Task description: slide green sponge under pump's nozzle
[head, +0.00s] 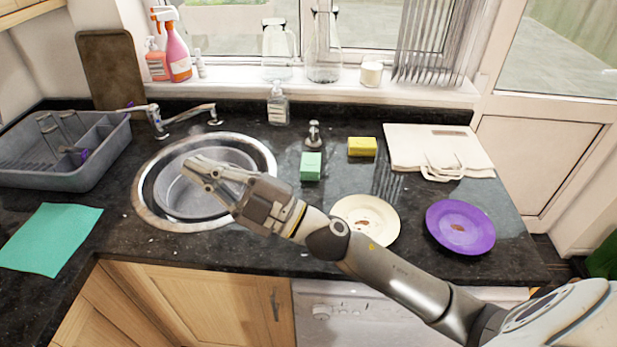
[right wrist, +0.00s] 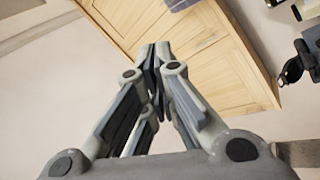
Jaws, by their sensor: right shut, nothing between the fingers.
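The green sponge (head: 311,166) lies on the dark granite counter, right of the sink. A small metal pump (head: 314,136) stands just behind it, close to its far edge; I cannot make out exactly where its nozzle ends. My right gripper (head: 194,168) is over the round sink, well left of the sponge and apart from it. It is shut and empty, and its fingers also show closed together in the right wrist view (right wrist: 156,58). My left gripper is not in view.
A yellow sponge (head: 362,147) lies right of the pump. A cream plate (head: 376,212) and purple plate (head: 468,219) lie nearer the front. Counter between sink and green sponge is clear.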

